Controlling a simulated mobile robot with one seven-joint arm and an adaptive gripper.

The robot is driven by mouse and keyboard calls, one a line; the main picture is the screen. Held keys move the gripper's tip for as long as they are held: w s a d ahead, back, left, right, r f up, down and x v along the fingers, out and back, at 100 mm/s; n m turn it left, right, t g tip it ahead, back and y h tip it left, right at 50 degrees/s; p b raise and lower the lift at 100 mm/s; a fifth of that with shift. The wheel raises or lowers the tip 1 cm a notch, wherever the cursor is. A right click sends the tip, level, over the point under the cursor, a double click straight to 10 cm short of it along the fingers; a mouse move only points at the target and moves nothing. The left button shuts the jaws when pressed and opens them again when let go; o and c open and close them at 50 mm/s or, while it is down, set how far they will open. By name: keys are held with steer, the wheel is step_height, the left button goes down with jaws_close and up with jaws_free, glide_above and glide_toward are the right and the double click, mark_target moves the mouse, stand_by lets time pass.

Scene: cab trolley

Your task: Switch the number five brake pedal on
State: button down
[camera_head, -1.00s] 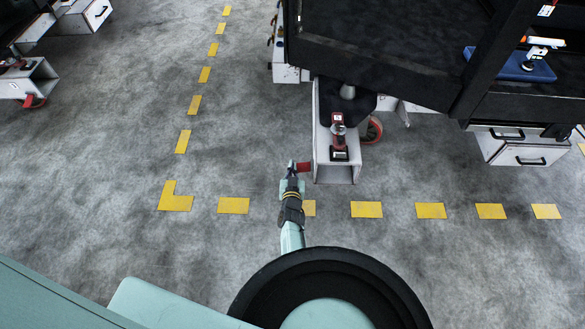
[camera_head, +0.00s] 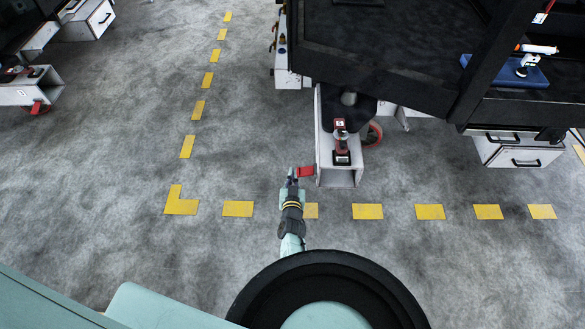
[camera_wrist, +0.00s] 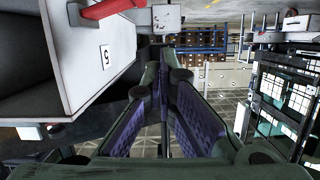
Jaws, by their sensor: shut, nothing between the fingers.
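The red brake pedal (camera_head: 305,171) sticks out to the left from the near end of the trolley's white leg (camera_head: 337,177). In the wrist view, a red pedal (camera_wrist: 104,9) shows at the top left, above a white housing (camera_wrist: 80,62) with a "5" label (camera_wrist: 106,57). My gripper (camera_head: 292,172) is just left of the pedal's free end; I cannot tell whether they touch. In the wrist view my gripper's fingers (camera_wrist: 167,72) are together with nothing between them, to the right of the labelled housing.
The dark trolley platform (camera_head: 390,55) overhangs the leg at the upper right. A red-and-black tool (camera_head: 341,143) stands on the leg. A wheel (camera_head: 373,133) is beside it. Yellow dashes (camera_head: 238,209) mark the grey floor, which is open to the left.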

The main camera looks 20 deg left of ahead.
steer(key=v, duration=0.5)
steer(key=shift+a, duration=0.15)
steer(key=shift+r, duration=0.1)
